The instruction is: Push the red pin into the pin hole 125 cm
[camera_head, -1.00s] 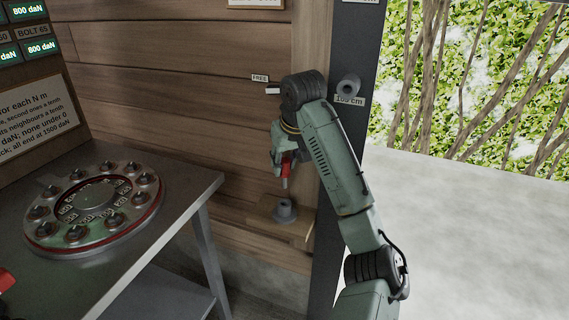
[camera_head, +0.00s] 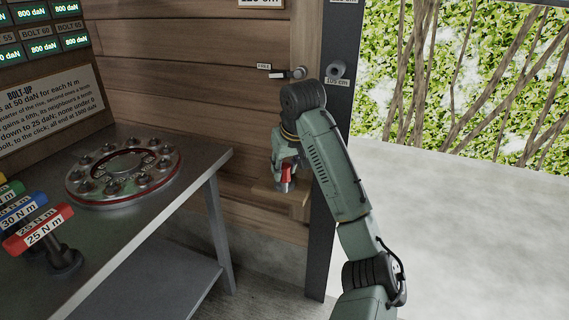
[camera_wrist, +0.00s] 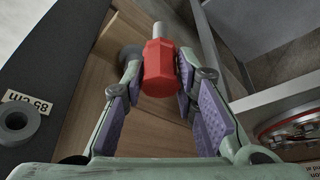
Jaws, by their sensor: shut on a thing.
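The red pin has a red hexagonal head and a grey shaft. My gripper (camera_head: 285,165) is shut on the red pin (camera_head: 287,172), just above a small wooden shelf by the door post. In the wrist view, the red head (camera_wrist: 159,68) sits between the fingertips, with the grey shaft pointing away. A grey round socket (camera_wrist: 131,54) on the shelf shows beside it; whether they touch is unclear. The grey ring marked 105 cm (camera_head: 338,69) is on the dark post, higher up. A ring marked 85 cm (camera_wrist: 15,122) shows in the wrist view.
A FREE label and grey knob (camera_head: 298,73) are on the plank wall (camera_head: 190,80). Open floor lies right of the post (camera_head: 345,30).

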